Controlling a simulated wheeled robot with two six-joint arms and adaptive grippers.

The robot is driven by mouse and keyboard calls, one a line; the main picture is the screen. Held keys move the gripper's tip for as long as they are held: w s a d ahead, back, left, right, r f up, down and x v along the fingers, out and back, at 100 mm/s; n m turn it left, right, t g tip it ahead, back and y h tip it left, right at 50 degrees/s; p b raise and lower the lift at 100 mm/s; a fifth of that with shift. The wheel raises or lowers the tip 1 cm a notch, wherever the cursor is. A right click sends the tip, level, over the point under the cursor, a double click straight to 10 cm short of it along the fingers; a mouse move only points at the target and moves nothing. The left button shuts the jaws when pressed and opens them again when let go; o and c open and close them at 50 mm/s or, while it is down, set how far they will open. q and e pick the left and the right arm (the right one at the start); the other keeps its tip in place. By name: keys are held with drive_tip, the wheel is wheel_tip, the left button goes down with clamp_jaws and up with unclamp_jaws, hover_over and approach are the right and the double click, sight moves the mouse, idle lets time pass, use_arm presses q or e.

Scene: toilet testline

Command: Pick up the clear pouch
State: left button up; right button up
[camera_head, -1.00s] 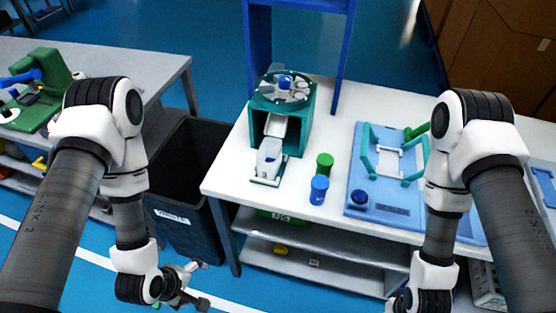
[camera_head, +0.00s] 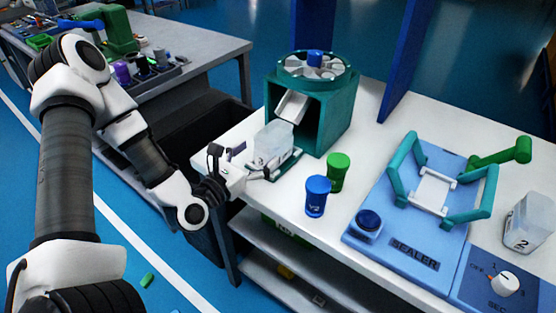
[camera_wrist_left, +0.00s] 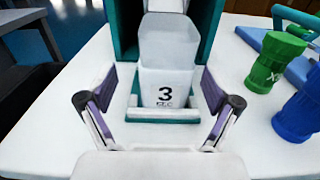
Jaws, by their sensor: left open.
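The clear pouch (camera_head: 272,145) is a translucent block-like bag standing in a small teal-edged tray (camera_head: 290,167), under the chute of a green dispenser (camera_head: 338,115). In the left wrist view the pouch (camera_wrist_left: 167,50) bears a black "3" and stands upright in its tray (camera_wrist_left: 135,115). My left gripper (camera_head: 252,163) is open at the tray's near left side. In the left wrist view its purple-padded fingers (camera_wrist_left: 160,92) are spread to either side of the pouch's lower part, with gaps on both sides. My right gripper is out of view.
A blue canister (camera_head: 317,196) and a green canister (camera_head: 338,172) stand right of the tray. Further right are a blue sealer (camera_head: 412,250) with teal handles and another clear pouch marked "2" (camera_head: 530,222). A dark bin (camera_head: 200,135) stands left of the white table.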

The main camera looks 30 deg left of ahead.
sight(286, 132)
use_arm(q)
drive_tip(key=w, duration=0.2)
drive_tip(key=w+d, duration=0.1)
drive_tip(key=w, duration=0.3)
drive_tip(key=shift+w+d+r, duration=0.1)
drive_tip(key=shift+d+r, duration=0.05)
drive_tip(key=shift+r, duration=0.1)
drive_tip(key=c, duration=1.2)
drive_tip(key=shift+c, duration=0.2)
